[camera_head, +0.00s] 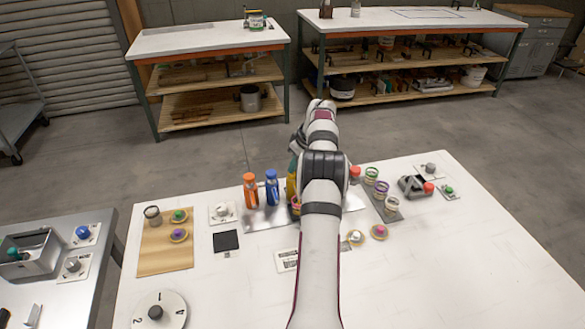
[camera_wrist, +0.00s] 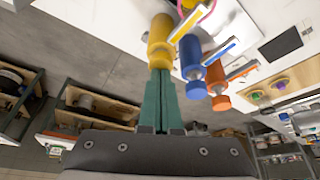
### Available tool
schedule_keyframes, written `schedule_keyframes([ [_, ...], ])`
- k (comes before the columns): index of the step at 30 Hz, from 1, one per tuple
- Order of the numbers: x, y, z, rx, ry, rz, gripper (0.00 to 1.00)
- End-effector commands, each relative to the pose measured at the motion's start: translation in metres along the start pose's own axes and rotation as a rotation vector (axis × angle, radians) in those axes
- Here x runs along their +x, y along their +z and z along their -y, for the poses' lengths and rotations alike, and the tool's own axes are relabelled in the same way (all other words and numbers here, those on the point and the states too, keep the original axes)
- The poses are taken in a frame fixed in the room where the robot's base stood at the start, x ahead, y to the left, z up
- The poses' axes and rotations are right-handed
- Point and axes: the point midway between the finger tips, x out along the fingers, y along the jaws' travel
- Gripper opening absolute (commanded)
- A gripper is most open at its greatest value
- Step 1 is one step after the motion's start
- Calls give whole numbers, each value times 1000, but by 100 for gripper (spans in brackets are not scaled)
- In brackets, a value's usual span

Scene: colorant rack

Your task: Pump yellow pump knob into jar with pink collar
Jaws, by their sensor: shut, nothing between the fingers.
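The yellow pump (camera_head: 291,188) stands left of my arm in the head view, partly hidden by it. In the wrist view the yellow pump (camera_wrist: 161,35) has its round knob facing my fingertips. My gripper (camera_wrist: 160,73) has its green fingers shut together with nothing between them, and their tips are at the knob; I cannot tell whether they touch. It shows only as a green patch (camera_head: 293,165) in the head view. A pink ring (camera_wrist: 207,12), apparently the jar's collar, is beside the yellow pump at the top of the wrist view. The jar is mostly hidden.
The blue pump (camera_head: 271,187) and orange pump (camera_head: 250,190) stand close to the left of the yellow one. Jars with green (camera_head: 371,175) and purple (camera_head: 382,187) collars stand on a grey plate (camera_head: 393,215) right of my arm. The white table's front right is clear.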

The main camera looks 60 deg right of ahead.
Motion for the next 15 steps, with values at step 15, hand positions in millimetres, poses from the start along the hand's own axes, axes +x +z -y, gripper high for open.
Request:
schedule_keyframes([
  [15,-18,-8,0,0,0,0,0],
])
